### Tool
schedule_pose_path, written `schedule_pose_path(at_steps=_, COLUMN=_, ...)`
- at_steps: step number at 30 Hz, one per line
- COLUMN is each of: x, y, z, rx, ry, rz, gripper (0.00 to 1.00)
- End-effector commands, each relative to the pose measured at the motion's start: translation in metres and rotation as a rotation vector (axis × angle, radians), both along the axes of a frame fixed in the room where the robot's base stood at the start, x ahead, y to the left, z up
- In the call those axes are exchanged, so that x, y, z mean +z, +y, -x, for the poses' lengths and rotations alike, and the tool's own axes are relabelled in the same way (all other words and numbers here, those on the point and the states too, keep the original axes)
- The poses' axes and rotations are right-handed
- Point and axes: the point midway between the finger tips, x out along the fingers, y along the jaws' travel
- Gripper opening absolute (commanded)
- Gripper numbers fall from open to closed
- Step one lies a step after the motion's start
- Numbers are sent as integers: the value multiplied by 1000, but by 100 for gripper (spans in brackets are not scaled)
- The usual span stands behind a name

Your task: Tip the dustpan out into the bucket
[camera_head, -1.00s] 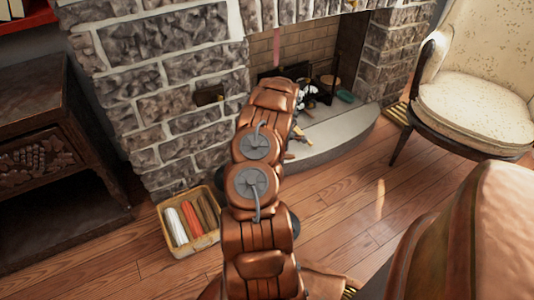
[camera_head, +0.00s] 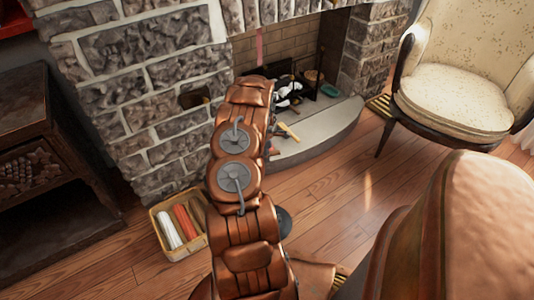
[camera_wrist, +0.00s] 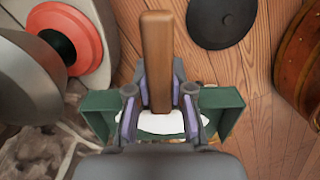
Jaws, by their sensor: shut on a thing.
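My gripper (camera_wrist: 160,100) is shut on the brown wooden handle (camera_wrist: 157,55) in the wrist view. Green sides of what looks like the dustpan (camera_wrist: 225,120) show on both sides of my fingers, with a white patch between them. Whether anything lies in the pan is hard to tell. A copper-brown rounded thing (camera_wrist: 302,60) is cut off at the right edge; I cannot tell if it is the bucket. In the head view my arm hides the gripper and the pan, and no bucket is clear.
A stone fireplace with a pale hearth (camera_head: 340,127) stands ahead, with several small things on it. A yellow tray of rolls (camera_head: 158,213) lies on the floor at left. A cream armchair (camera_head: 455,95) is at right. A black disc (camera_wrist: 221,22) lies on the floor.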

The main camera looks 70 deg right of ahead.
Motion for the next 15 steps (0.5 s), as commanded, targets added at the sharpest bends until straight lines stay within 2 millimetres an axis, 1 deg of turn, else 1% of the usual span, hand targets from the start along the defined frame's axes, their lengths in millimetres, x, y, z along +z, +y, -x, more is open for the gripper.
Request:
schedule_pose_path(at_steps=1, x=5, y=1, z=-1, rx=1, ry=8, rz=4, gripper=0)
schedule_pose_path(at_steps=15, x=14, y=5, z=-8, rx=3, ry=96, rz=55, gripper=0)
